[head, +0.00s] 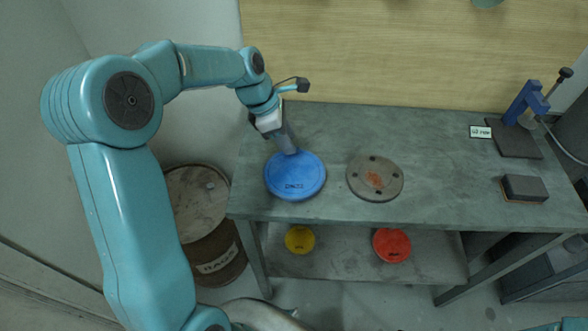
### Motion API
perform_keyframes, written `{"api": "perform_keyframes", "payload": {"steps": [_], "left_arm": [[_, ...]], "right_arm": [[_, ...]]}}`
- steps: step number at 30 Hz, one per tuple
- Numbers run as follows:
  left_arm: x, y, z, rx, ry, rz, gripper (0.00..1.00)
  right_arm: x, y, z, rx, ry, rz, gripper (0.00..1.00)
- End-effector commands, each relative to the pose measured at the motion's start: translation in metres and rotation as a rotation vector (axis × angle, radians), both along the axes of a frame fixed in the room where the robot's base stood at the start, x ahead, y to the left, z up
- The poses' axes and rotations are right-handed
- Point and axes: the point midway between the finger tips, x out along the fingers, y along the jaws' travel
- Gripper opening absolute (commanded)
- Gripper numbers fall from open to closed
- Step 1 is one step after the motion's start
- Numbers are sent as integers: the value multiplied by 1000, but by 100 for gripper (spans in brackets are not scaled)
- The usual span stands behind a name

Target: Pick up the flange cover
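A round blue flange cover (296,182) with dark lettering lies flat near the left end of the workbench. My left gripper (289,148) comes down from the upper left, with its fingertips at the cover's far edge. The fingers show as one narrow grey shape, so I cannot tell whether they are apart, or whether they grip the rim. The cover looks level on the bench. My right gripper is not in view; only a bit of teal shows at the bottom right corner.
A grey-brown disc with bolt holes and a rusty patch (375,178) lies right of the cover. The workbench (440,150) holds a blue clamp (525,102) and a dark block (524,188) at right. Yellow (300,239) and red (392,245) discs lie below. A rusty drum (213,245) stands left.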

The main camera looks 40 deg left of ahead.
Motion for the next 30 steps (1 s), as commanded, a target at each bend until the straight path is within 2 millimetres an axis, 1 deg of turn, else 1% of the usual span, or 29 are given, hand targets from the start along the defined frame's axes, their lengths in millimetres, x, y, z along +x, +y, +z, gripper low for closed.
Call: {"api": "perform_keyframes", "payload": {"steps": [1,3,6,13,14,15,16,17,26,30], "left_arm": [[1,-2,-8,-2,4,-1,38],[5,-5,-17,0,2,-1,38],[8,-8,-25,-1,1,0,38],[8,-8,-26,0,0,0,38],[8,-8,-26,0,0,0,29],[8,-8,-26,0,0,0,16],[8,-8,-26,0,0,0,6],[8,-8,-26,0,0,0,0],[8,-8,-26,0,0,0,0],[8,-8,-21,0,-1,0,0]], "right_arm": [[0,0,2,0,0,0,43],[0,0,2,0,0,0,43],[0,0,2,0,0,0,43],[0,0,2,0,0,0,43],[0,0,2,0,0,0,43],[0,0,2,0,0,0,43],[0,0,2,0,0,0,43],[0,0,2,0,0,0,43],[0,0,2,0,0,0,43],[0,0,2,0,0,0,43]]}}
